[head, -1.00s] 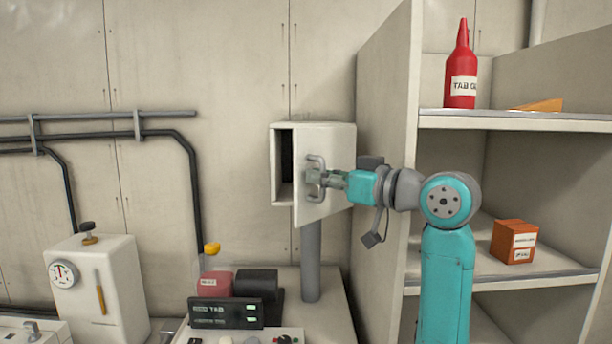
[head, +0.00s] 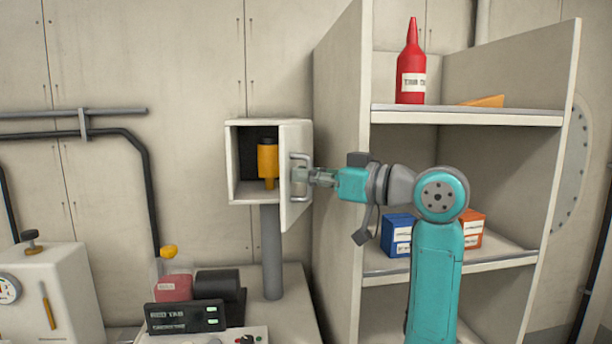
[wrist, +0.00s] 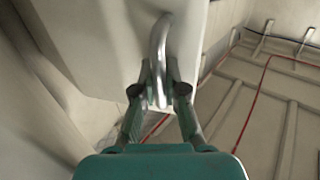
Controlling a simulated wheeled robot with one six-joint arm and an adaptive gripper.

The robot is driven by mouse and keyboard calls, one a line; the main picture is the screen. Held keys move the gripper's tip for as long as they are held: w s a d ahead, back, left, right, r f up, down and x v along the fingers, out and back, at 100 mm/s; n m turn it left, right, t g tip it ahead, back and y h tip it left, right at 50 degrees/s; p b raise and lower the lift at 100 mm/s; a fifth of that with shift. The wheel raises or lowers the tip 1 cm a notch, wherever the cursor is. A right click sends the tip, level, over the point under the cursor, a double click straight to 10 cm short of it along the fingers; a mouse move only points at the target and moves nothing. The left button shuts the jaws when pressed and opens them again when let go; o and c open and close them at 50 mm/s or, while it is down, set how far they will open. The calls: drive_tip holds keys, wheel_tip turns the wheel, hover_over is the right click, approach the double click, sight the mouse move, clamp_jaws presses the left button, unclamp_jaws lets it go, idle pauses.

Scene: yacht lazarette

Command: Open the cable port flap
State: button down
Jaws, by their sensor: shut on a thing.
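The cable port flap (head: 294,203) is the hinged door on the front of a pale box (head: 236,165) mounted on a grey post. It stands well open, hinged on the right side, with a metal handle (head: 299,176) on its face. My gripper (head: 313,177) is shut on that handle from the right. The wrist view shows both fingers (wrist: 160,90) closed around the lower part of the curved handle (wrist: 159,42). Inside the box stands a yellow object (head: 268,160). The fingertips' far sides are hidden.
A shelf unit (head: 340,150) stands close on the right, holding a red bottle (head: 411,75), a blue box (head: 397,236) and an orange box (head: 473,228). Below the box are a black display unit (head: 185,316) and a red container (head: 174,288).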

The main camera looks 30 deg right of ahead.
drive_tip(key=shift+a, duration=0.1)
drive_tip(key=c, duration=1.5)
unclamp_jaws()
drive_tip(key=shift+s, duration=0.1)
drive_tip(key=shift+s+d, duration=0.25)
drive_tip(key=v, duration=1.1)
drive_tip(key=shift+s, duration=0.2)
